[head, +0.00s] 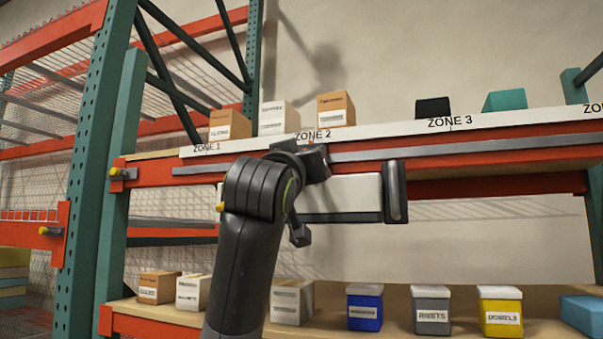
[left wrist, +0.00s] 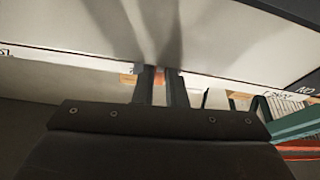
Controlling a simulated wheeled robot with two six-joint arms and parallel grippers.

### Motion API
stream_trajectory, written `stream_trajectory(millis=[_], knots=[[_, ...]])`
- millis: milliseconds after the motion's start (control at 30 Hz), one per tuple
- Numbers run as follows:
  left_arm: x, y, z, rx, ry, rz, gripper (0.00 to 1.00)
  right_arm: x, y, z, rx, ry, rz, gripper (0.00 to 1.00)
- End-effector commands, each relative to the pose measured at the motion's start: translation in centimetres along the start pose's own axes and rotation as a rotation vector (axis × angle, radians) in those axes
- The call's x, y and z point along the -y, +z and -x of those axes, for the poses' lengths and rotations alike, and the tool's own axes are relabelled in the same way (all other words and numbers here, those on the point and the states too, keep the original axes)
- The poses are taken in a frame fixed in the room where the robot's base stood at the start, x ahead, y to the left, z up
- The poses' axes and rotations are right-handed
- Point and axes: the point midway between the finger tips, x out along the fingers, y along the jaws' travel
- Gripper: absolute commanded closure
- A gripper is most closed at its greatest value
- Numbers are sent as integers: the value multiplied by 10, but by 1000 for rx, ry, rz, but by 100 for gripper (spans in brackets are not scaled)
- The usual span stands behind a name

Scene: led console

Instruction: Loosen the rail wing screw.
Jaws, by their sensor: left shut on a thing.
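My left gripper (head: 314,162) is up against the front of the shelf rail (head: 440,148), under the ZONE 2 label. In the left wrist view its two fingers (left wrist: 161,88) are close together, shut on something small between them. I take this to be the rail wing screw, but the fingers and wrist hide its shape and its turn. A white console (head: 345,193) with a dark end cap (head: 396,191) hangs just below the rail. My arm covers its left part. My right gripper is in neither view.
Boxes (head: 336,108) and a teal bin (head: 505,101) stand on the upper shelf. Blue (head: 365,307), grey (head: 431,310) and yellow (head: 500,312) bins stand on the lower shelf. A green rack post (head: 95,150) rises at left. The rail's right stretch is clear.

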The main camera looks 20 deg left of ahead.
Motion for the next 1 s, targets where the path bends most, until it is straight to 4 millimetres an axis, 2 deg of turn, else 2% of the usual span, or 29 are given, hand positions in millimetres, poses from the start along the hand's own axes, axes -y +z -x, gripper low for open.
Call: stream_trajectory(millis=[100, 433, 1000], knots=[[-2, 1, 1, 0, -40, 101, 100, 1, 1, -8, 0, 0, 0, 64], [-5, -1, 0, 0, -161, 390, 100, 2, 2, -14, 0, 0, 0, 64], [-8, -8, -3, -3, -366, 889, 100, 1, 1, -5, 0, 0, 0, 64]])
